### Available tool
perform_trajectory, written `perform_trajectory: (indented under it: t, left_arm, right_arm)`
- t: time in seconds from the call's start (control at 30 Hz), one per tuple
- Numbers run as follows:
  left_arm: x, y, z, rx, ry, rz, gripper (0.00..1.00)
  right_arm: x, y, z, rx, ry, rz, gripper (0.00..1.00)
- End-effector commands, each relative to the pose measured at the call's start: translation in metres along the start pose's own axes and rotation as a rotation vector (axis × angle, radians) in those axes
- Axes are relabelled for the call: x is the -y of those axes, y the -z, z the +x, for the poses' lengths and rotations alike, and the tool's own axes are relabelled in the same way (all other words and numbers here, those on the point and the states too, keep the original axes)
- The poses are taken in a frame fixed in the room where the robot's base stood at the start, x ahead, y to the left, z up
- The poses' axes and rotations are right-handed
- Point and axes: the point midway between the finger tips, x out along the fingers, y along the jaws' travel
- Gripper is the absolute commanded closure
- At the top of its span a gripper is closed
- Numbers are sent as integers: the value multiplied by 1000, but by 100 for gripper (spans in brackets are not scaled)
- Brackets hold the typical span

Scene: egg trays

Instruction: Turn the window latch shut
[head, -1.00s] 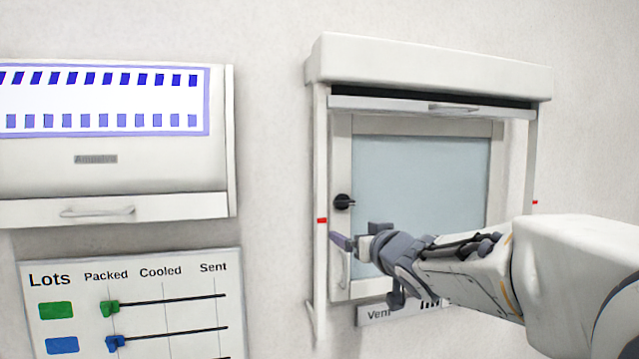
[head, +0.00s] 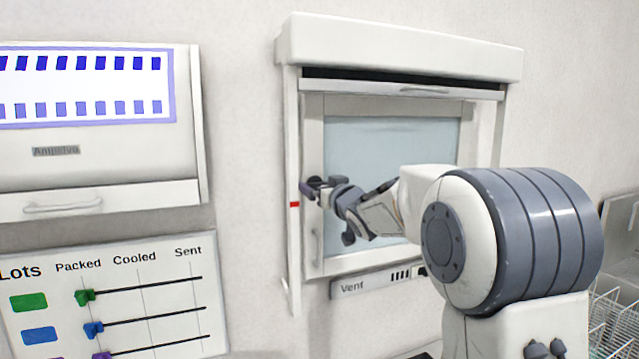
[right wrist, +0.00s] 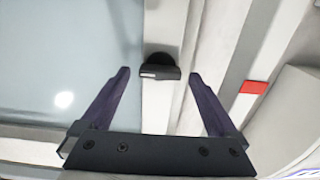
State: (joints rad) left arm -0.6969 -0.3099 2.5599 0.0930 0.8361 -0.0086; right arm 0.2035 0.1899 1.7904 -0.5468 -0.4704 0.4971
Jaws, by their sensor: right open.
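The black window latch (head: 313,183) is on the left side of the pale window frame, partly hidden behind my right gripper (head: 318,188) in the head view. In the right wrist view the latch (right wrist: 160,72) shows as a dark round base with a short bar lying nearly level in the picture. My right gripper (right wrist: 160,80) is open, with one dark finger on each side of the latch. A gap shows between each finger and the bar. Whether the fingertips reach as deep as the bar is hard to tell. My left gripper is not in view.
A raised shutter with a slim handle (head: 425,91) hangs above the glass pane (head: 385,140). A red mark (head: 294,204) is on the left rail. A Vent panel (head: 352,288) is below. A Lots slider board (head: 150,262) and a cabinet (head: 120,180) are at left.

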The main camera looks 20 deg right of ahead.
Motion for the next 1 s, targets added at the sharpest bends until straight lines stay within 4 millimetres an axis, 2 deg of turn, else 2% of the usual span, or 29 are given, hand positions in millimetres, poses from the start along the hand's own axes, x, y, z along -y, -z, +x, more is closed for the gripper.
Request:
perform_trajectory:
  t: [0.17, 0.2, 0.27, 0.4, 0.43, 0.73, 1.0]
  left_arm:
    - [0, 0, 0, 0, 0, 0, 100]
    - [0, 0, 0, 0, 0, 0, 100]
    - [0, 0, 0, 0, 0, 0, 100]
    - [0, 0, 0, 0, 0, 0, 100]
    - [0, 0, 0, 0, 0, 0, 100]
    - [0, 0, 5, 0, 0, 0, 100]
    - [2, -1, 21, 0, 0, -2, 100]
  right_arm:
    - [0, 0, 0, 0, 0, 0, 5]
    - [0, 0, 0, 0, 0, 0, 9]
    - [0, 0, 0, 0, 0, 0, 32]
    - [0, 0, 0, 0, 0, 0, 85]
    - [0, 0, 0, 0, 0, 0, 91]
    - [0, -2, 0, 1, 0, -39, 91]
    - [1, -3, 0, -1, -1, -202, 91]
